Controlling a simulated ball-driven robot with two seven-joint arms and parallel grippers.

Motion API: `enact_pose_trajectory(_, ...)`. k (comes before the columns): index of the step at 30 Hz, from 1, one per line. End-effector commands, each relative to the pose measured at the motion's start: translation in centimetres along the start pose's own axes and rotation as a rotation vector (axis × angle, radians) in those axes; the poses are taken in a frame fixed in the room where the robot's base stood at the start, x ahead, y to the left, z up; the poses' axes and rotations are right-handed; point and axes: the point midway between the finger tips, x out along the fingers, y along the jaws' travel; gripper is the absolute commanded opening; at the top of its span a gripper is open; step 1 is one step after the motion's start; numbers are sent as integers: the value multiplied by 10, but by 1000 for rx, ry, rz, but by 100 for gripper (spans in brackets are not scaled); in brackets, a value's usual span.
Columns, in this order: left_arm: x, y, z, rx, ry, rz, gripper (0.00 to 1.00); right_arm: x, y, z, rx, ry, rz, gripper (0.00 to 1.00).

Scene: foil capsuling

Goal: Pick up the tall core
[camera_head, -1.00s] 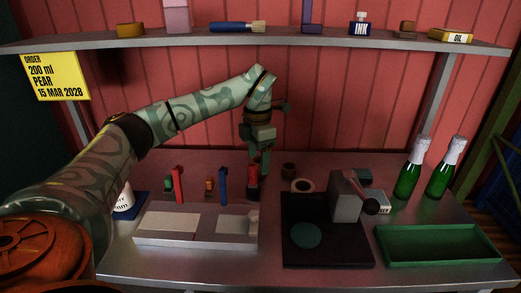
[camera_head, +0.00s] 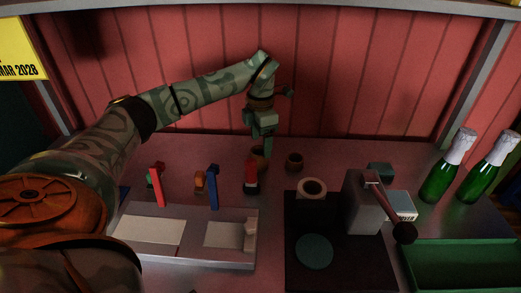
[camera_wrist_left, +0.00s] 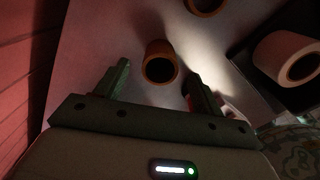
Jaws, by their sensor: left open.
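A brown, open-topped core (camera_wrist_left: 161,64) stands between and just ahead of the fingertips of my left gripper (camera_wrist_left: 157,78) in the left wrist view. It looks like the tall core, and I see no finger clearly touching it. In the head view my left gripper (camera_head: 262,147) points down at the back of the bench, and this core (camera_head: 258,160) is partly hidden by it. A second brown core (camera_head: 294,161) stands to its right; part of it shows in the left wrist view (camera_wrist_left: 205,5). My left gripper is open and empty. My right gripper is not in view.
Red (camera_head: 157,185) and blue (camera_head: 212,188) upright tools and a red-and-dark item (camera_head: 251,177) stand in front of the gripper. Green bottles (camera_head: 446,170) and a green tray (camera_head: 465,262) are at right.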

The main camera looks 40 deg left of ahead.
Motion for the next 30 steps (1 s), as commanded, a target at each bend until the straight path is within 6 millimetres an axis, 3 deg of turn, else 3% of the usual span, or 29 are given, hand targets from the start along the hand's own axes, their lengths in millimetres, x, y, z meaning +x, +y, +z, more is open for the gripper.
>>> enact_pose_trajectory(3, 26, 0, -4, 1, 6, -4, 68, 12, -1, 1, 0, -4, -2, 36)
enact_pose_trajectory(6, 40, 0, -4, 0, 5, -3, 68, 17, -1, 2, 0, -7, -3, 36)
enact_pose_trajectory(16, 46, 0, -4, -1, 1, 0, 68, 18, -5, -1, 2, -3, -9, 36)
enact_pose_trajectory(21, 46, 0, -4, 0, 1, 0, 21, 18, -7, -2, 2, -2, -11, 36)
enact_pose_trajectory(30, 45, 0, -4, 0, 1, 0, 21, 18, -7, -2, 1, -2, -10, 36)
